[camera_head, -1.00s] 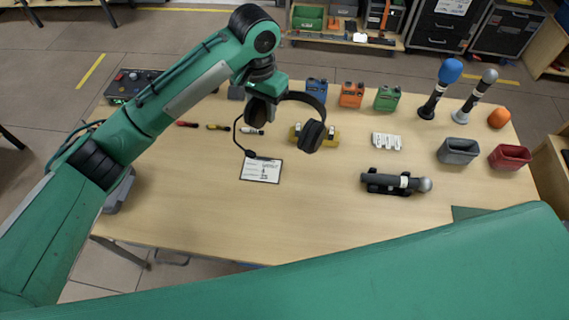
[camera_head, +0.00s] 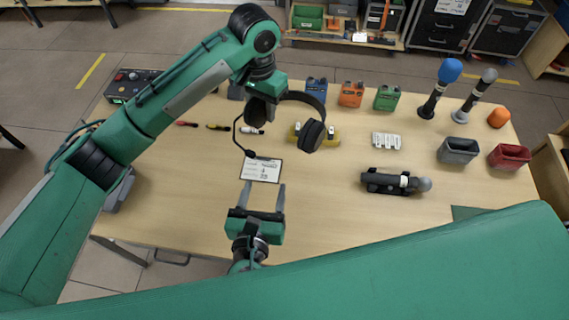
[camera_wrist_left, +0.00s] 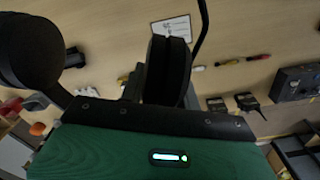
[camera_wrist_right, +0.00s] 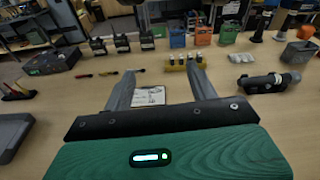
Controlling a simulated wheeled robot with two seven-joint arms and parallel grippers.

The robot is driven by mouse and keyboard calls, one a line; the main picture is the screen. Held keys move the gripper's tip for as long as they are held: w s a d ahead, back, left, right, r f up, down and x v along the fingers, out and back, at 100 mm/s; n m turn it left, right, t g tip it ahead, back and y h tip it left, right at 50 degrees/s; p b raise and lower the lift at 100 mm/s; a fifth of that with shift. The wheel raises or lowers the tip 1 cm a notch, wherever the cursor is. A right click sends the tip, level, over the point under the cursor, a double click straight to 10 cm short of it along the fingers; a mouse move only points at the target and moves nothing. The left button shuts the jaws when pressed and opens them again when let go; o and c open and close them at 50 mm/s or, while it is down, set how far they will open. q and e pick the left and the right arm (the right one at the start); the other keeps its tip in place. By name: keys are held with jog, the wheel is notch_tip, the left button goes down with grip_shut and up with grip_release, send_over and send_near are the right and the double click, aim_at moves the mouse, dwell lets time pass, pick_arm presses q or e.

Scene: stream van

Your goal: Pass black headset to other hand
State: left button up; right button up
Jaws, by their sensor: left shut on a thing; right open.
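The black headset (camera_head: 312,135) hangs above the table, held in my left gripper (camera_head: 264,104) by one ear cup. Its band arches to the right, its other ear cup hangs at the right end, and the microphone boom curves down on the left. In the left wrist view the held cup (camera_wrist_left: 167,70) sits between the jaws and the other cup (camera_wrist_left: 28,52) is at upper left. My right gripper (camera_head: 262,192) is open and empty, fingers pointing away over the table, below and nearer than the headset. The right wrist view shows its two spread fingers (camera_wrist_right: 160,88).
A clipboard (camera_head: 262,170) lies just beyond the right fingertips. A microphone in a black cradle (camera_head: 390,180) lies to the right. Blue, orange and green boxes (camera_head: 352,94) line the back. Grey (camera_head: 458,151) and red (camera_head: 509,156) bins stand at the right. The front middle of the table is clear.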

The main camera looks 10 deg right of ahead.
aim_at(314, 121)
jog(key=d+r+m+g+h, duration=0.2)
jog(key=d+r+m+h, duration=0.3)
jog(key=r, duration=0.6)
jog(key=shift+h, duration=0.6)
jog(key=x, duration=1.1)
jog(key=shift+f, duration=0.1)
jog(key=shift+c, duration=0.5)
jog(key=c, duration=1.1)
pick_arm(q)
jog(key=o, duration=1.2)
jog(key=shift+c, duration=0.2)
pick_arm(e)
jog(key=shift+o, duration=0.2)
